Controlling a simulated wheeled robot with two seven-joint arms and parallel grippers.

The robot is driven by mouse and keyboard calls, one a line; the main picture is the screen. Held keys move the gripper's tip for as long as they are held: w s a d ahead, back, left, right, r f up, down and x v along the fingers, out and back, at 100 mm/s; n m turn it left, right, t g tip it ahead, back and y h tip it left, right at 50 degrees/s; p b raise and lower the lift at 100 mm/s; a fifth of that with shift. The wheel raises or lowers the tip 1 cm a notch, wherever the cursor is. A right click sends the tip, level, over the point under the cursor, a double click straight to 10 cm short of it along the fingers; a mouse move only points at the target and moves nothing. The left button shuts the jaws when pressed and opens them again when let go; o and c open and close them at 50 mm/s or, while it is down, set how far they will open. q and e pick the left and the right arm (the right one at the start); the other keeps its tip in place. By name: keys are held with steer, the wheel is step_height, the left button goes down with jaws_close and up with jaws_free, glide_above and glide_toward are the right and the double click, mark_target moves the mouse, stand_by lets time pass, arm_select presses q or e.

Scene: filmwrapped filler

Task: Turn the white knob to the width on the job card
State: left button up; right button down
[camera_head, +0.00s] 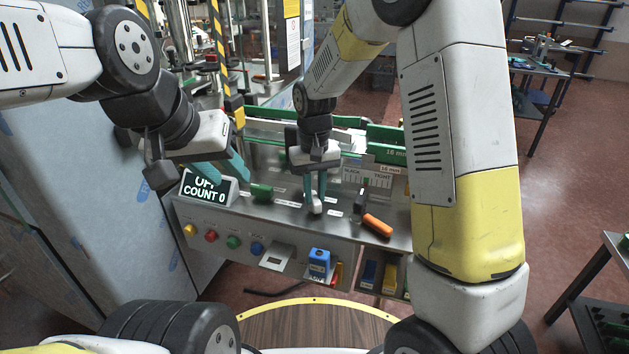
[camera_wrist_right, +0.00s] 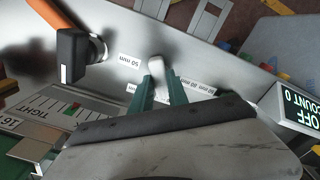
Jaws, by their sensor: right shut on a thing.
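The white knob (camera_head: 316,208) stands on the steel panel in the head view, with small white width labels around it. It also shows in the right wrist view (camera_wrist_right: 156,66), beside a label reading 50 mm (camera_wrist_right: 130,59); other labels are partly hidden by the fingers. My right gripper (camera_head: 315,188) points down and is shut on the white knob, its green fingers (camera_wrist_right: 162,92) at the knob's sides. My left gripper (camera_head: 222,168) is open and empty above the display. I cannot make out which card is the job card.
A display (camera_head: 207,188) reads OFF, COUNT 0. An orange-handled lever (camera_head: 377,225) stands right of the knob, near a TIGHT scale (camera_wrist_right: 70,108). A green knob (camera_head: 261,192) is to the left. Coloured buttons (camera_head: 233,242) and a blue box (camera_head: 319,260) are on the front.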

mark_target(315, 197)
steer(key=shift+m, duration=0.4)
steer(key=c, duration=1.3)
jaws_free()
steer(key=shift+r, duration=0.1)
step_height(315, 197, up, 8)
steer(key=shift+f, duration=0.25)
steer(key=shift+r, duration=0.1)
